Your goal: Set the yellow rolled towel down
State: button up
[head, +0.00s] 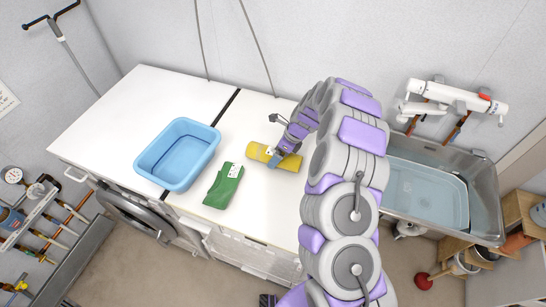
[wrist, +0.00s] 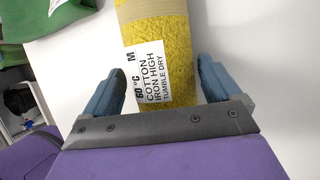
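The yellow rolled towel (head: 258,152) lies on the white worktop, right of the green cloth. In the wrist view the towel (wrist: 165,45) runs away from me, with a white care label on its near part. My gripper (head: 277,153) is at the towel's right part in the head view. In the wrist view my gripper (wrist: 161,78) is open, with one blue finger on each side of the towel's near end. White surface shows between the towel and each finger, so it is not clamped.
A folded green cloth (head: 223,186) lies left of the towel, with an empty blue basin (head: 178,155) beyond it. The white worktop (head: 120,112) is clear at the far left. A metal sink (head: 487,205) holding a pale tub (head: 425,195) is on the right.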

jog(key=shift+d, duration=0.25)
jog(key=shift+c, duration=0.8)
jog(key=shift+d, duration=0.1)
jog(key=c, duration=0.3)
jog(key=shift+a, duration=0.6)
jog(key=c, duration=0.5)
jog(key=shift+o, duration=0.2)
jog(key=shift+w+d+r, duration=0.1)
jog(key=shift+d+r, duration=0.25)
jog(key=shift+r, duration=0.25)
notch_tip(320, 180, up, 3)
jog(key=shift+f+p, duration=0.15)
jog(key=shift+p, duration=0.4)
jog(key=s+d, duration=0.2)
jog(key=s, duration=0.2)
jog(key=s+d+p, duration=0.1)
jog(key=s+d, duration=0.2)
jog(key=s, duration=0.2)
jog(key=s+d+r, duration=0.1)
jog(key=s+d, duration=0.2)
jog(key=s, duration=0.1)
jog(key=shift+s+d+p, duration=0.15)
jog(key=shift+s+p, duration=0.2)
